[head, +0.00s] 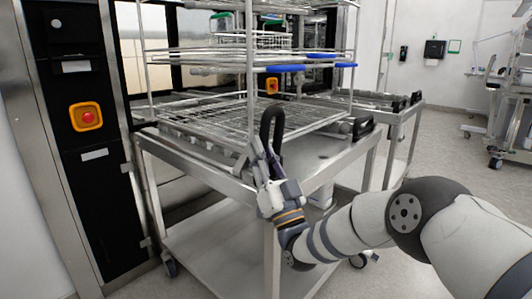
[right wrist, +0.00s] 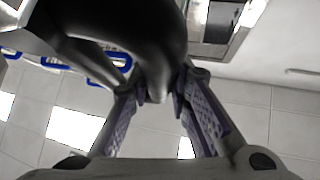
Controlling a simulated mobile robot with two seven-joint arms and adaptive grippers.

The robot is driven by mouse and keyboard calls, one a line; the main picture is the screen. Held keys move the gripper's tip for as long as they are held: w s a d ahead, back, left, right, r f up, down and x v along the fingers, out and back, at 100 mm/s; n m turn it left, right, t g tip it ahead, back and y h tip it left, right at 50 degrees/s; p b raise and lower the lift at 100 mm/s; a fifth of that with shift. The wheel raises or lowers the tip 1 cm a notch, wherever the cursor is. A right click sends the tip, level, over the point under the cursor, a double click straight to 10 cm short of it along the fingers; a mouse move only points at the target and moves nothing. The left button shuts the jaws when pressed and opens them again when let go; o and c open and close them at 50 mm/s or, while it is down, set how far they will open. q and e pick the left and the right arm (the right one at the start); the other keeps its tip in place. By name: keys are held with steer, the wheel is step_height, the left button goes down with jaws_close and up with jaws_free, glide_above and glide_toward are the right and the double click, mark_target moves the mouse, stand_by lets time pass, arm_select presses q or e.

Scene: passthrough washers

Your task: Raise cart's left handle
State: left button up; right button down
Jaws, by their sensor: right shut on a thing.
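The steel cart (head: 205,178) stands before the washer with a wire rack on top. Its left handle (head: 270,128) is a black loop standing upright at the near corner. My right gripper (head: 268,163) is at the lower part of this handle, shut on it. In the right wrist view the black handle (right wrist: 150,50) comes down between the two fingers of my right gripper (right wrist: 158,98). The cart's right handle (head: 362,126) is black and sits lower at the right corner. My left gripper is not in view.
The washer's dark panel with a red emergency button (head: 87,117) is at the left. The wire rack (head: 250,120) has blue-tipped parts. A second cart (head: 403,118) stands close behind on the right. The floor at the right is mostly clear.

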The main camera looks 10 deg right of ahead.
steer(key=shift+s+a+f+n+y, duration=0.15)
steer(key=shift+a+n+y, duration=0.1)
steer(key=shift+n+y, duration=0.15)
steer(key=c, duration=1.5)
jaws_free()
steer(key=shift+o, duration=0.2)
steer(key=v, duration=1.2)
